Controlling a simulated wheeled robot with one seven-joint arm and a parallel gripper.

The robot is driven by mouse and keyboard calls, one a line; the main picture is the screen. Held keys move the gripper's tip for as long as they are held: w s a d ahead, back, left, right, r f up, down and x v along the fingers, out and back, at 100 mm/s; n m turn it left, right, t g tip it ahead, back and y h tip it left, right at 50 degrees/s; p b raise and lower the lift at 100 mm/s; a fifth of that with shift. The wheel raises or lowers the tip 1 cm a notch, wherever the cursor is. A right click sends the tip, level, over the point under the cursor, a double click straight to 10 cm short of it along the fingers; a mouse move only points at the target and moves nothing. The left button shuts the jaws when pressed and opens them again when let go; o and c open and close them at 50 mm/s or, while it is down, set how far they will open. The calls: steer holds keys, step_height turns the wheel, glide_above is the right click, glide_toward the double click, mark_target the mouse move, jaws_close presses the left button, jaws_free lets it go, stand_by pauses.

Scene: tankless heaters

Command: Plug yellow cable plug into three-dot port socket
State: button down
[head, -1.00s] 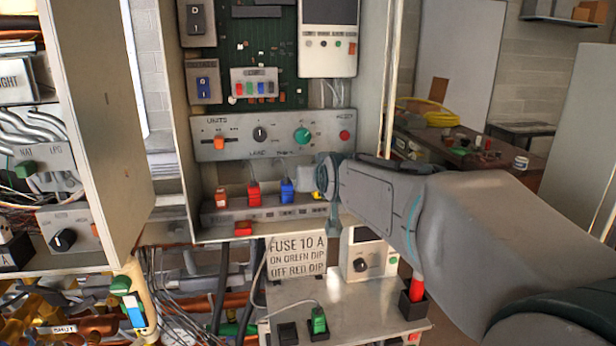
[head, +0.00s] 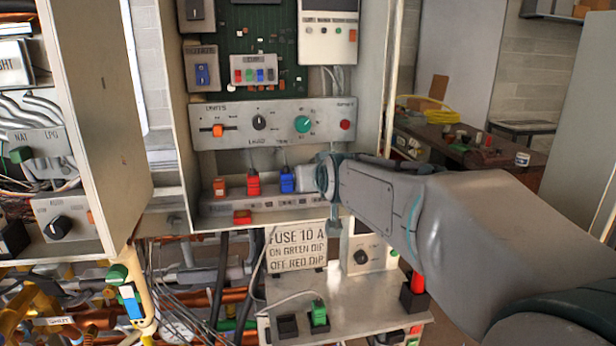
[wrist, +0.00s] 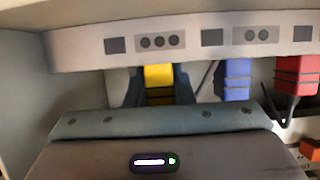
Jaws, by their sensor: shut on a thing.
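My gripper (head: 310,180) is in front of the cabinet's lower shelf, just right of the blue plug (head: 287,180). In the wrist view my gripper (wrist: 158,92) is shut on the yellow plug (wrist: 158,77), which sits between the dark fingers. The yellow plug is hidden in the head view. The socket strip (head: 222,211) runs along the shelf below the plugs. In the wrist view the strip (wrist: 80,49) crosses above the yellow plug, with dark square ports. A group of three dots (wrist: 159,42) is marked beside the ports, almost in line with the yellow plug. Contact with the strip cannot be told.
A red plug (head: 253,183) and an orange plug (head: 220,187) stand left of the blue one. A control panel (head: 280,140) is above.

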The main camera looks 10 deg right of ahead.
steer(key=c, duration=1.2)
jaws_free()
steer(key=shift+o, duration=0.2)
steer(key=shift+s, duration=0.1)
steer(key=b+v, duration=0.2)
steer(key=v, duration=1.1)
steer(key=shift+s+b, duration=0.3)
steer(key=s+f+g, duration=0.3)
steer(key=s+f, duration=0.2)
steer(key=f, duration=0.4)
steer(key=s+f+g, duration=0.4)
steer(key=s+f, duration=0.1)
steer(key=f, duration=0.4)
steer(key=s+f+g, duration=0.3)
steer(key=s+f, duration=0.2)
steer(key=f, duration=0.5)
steer(key=shift+s+a, duration=0.15)
steer(key=shift+s, duration=0.1)
